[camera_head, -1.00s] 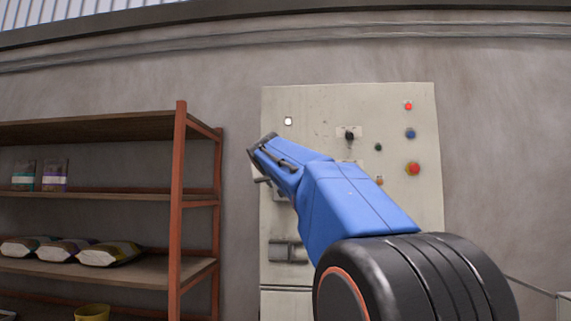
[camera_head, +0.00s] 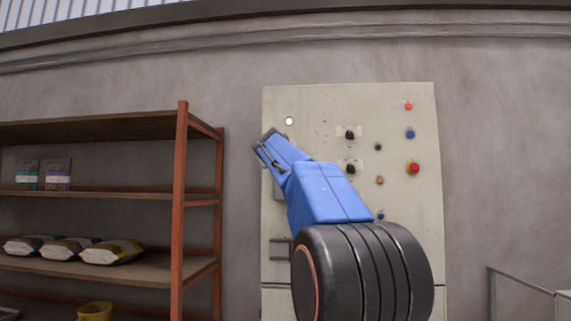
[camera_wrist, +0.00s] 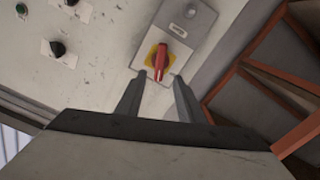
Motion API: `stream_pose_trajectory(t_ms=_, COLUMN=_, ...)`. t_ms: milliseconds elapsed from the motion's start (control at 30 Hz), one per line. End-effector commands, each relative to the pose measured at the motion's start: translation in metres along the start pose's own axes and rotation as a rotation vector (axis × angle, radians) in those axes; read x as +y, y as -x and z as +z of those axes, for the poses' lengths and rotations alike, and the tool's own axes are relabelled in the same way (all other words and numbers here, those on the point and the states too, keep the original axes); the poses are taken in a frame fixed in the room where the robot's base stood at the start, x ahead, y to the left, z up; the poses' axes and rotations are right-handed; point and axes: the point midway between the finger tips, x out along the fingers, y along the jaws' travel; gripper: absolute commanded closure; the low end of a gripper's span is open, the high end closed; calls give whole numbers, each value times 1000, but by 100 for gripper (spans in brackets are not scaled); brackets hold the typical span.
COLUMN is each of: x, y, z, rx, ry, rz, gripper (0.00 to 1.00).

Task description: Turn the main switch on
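The main switch (camera_wrist: 160,58) is a red rotary handle on a yellow plate, mounted on a grey box on the panel. In the wrist view its handle lies nearly along the picture's vertical. In the head view my blue arm hides it. My gripper (camera_wrist: 160,82) is open. Its two fingers point at the switch, their tips near its lower left and lower right in the wrist view. I cannot tell whether they touch it, and nothing is held. In the head view my gripper (camera_head: 266,142) is at the left part of the panel.
The pale panel (camera_head: 310,105) also carries black knobs (camera_head: 350,133), a red mushroom button (camera_head: 413,168), a blue button (camera_head: 410,133) and a lit red lamp (camera_head: 408,106). An orange-framed shelf (camera_head: 182,200) with bags stands close on the left. A rail (camera_head: 520,285) is at lower right.

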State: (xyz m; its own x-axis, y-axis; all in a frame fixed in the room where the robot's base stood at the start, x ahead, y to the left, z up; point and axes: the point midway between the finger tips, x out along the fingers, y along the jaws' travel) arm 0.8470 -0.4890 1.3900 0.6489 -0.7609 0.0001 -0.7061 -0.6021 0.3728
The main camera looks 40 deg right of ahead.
Motion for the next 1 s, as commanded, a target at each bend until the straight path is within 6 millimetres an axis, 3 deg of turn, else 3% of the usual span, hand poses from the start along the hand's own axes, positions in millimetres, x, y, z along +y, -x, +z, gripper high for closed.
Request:
stream_pose_trajectory(t_ms=300, x=0, y=-51, z=1, rx=-1, ry=-1, rz=0, gripper=66)
stream_pose_trajectory(t_ms=500, x=0, y=-72, z=0, rx=0, ry=-1, rz=0, gripper=66)
stream_pose_trajectory(t_ms=1000, x=0, y=-82, z=0, rx=0, ry=-1, rz=-1, gripper=68)
